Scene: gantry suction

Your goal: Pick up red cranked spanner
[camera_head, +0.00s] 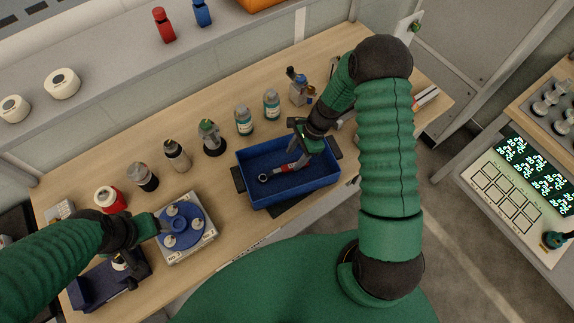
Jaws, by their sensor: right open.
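The red cranked spanner (285,169) lies in the blue tray (262,201) on the wooden bench, with its dark ring end toward the left. My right gripper (297,160) is over the tray, at the right end of the spanner, and is open. Its fingers partly cover that end, and I cannot tell whether they touch it. My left gripper (142,241) is at the lower left, between a blue round fixture (180,240) and a dark blue holder (90,285). Its fingertips are too small and dark to tell their state.
Several bottles and jars stand behind the tray, such as a teal-labelled bottle (244,121) and a dark jar (143,177). A red-and-white container (110,199) stands near my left arm. A grey shelf (110,92) runs along the back. A control panel (515,190) is at the right.

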